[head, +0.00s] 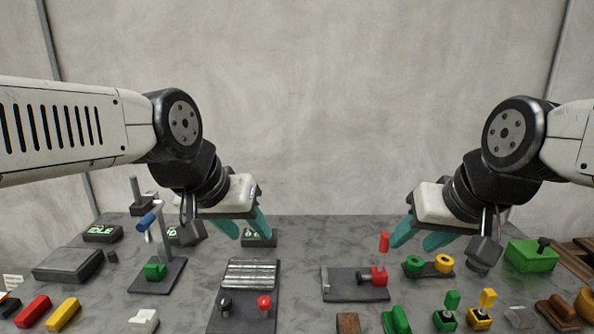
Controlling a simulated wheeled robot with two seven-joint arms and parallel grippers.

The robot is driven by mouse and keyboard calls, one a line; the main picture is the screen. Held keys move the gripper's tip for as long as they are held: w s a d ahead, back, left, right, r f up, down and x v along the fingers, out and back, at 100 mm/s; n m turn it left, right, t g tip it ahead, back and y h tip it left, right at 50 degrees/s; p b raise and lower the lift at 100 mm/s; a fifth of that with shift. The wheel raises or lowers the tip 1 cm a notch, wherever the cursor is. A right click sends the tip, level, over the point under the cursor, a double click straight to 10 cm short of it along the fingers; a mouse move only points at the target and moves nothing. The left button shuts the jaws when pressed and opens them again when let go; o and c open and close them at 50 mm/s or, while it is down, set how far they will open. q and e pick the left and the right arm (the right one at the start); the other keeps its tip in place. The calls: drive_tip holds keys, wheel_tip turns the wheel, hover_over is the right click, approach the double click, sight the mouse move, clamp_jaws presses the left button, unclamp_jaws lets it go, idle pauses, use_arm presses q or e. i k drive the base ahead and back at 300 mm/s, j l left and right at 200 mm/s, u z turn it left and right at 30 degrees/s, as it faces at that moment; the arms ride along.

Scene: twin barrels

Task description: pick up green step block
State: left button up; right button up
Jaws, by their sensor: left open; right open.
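A small green block with a stepped outline (154,271) sits on the dark base plate (150,283) of a hand press at the left. It looks like the green step block. My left gripper (247,230) is open and empty, above the back of the table, to the right of and higher than that block. My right gripper (417,241) is open and empty, over the back right of the table. A second green piece (397,320) lies at the front edge; its shape is partly cut off.
The press column with its blue-handled lever (147,220) rises behind the green block. A white block (143,320), red block (33,311) and yellow block (63,314) lie in front. A ribbed plate (250,274) and a red-fitted vise (357,285) stand mid-table. A green box (532,256) is at right.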

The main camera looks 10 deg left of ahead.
sight(154, 272)
drive_tip(key=l+u, duration=0.1)
drive_tip(key=u, duration=0.8)
drive_tip(key=k+l+u, duration=0.1)
drive_tip(key=l+u, duration=0.3)
drive_tip(key=k+l+u, duration=0.1)
drive_tip(key=l+u, duration=0.25)
drive_tip(key=k+l+u, duration=0.15)
drive_tip(key=u, duration=0.25)
drive_tip(key=k+l, duration=0.2)
drive_tip(key=k, duration=0.25)
drive_tip(key=k+l, duration=0.2)
drive_tip(key=k, duration=0.25)
drive_tip(key=k+j+z, duration=0.15)
drive_tip(key=k+j, duration=0.25)
drive_tip(key=j, duration=0.15)
drive_tip(key=k+j+z, duration=0.2)
drive_tip(key=k+j, duration=0.25)
drive_tip(key=i+j+z, duration=0.35)
drive_tip(key=i+j, duration=1.85)
drive_tip(key=i, duration=0.05)
